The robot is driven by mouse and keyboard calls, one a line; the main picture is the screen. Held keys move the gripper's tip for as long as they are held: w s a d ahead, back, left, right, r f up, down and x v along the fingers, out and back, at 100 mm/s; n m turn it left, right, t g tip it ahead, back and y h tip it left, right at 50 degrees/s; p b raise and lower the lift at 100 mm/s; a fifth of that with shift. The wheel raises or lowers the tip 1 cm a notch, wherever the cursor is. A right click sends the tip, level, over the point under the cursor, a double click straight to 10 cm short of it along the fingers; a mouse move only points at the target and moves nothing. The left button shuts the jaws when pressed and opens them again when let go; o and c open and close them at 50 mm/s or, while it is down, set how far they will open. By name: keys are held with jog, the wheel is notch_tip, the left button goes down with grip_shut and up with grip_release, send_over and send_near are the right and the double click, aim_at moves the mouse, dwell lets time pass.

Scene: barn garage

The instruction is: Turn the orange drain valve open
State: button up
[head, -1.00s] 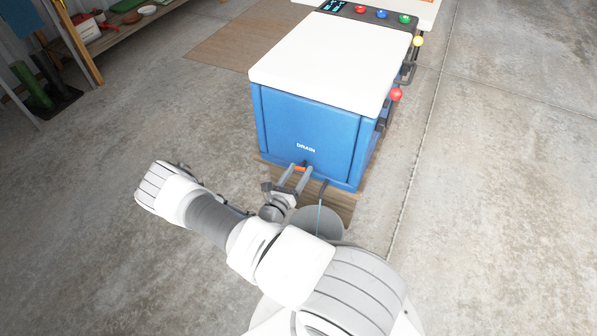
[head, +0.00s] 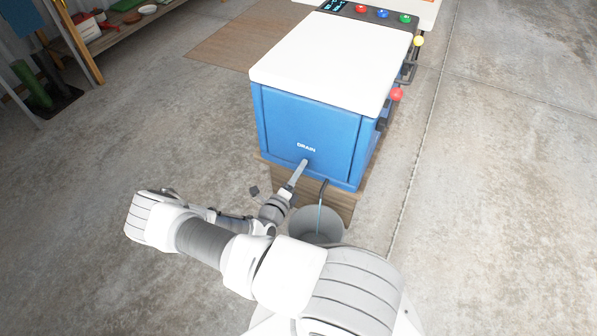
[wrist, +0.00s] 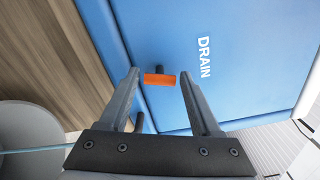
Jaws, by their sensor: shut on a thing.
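The orange drain valve (wrist: 160,80) is a short bar on a dark stem on the blue front panel (wrist: 240,70), beside the white word DRAIN. In the wrist view it lies crosswise between the fingertips of my gripper (wrist: 160,77). My gripper is shut on the valve, though thin gaps seem to show at its ends. In the head view my gripper (head: 303,164) reaches the panel just below the word DRAIN, and its fingers hide the valve. A thin light-blue stream (head: 320,212) runs from a dark spout (head: 324,184) down into a grey bucket (head: 316,222).
The blue machine (head: 310,130) has a white top and stands on a brown wooden board (head: 341,205). Red and yellow knobs stick out on its right side. A shelf with items is at the far left. Concrete floor is clear on both sides.

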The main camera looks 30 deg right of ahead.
jog(key=n, duration=0.3)
jog(key=shift+f, duration=0.1)
jog(key=shift+n, duration=0.5)
jog(key=o, duration=1.4)
jog(key=shift+c, duration=0.2)
jog(key=p+v, duration=0.3)
jog(key=v, duration=1.4)
jog(key=shift+a, duration=0.25)
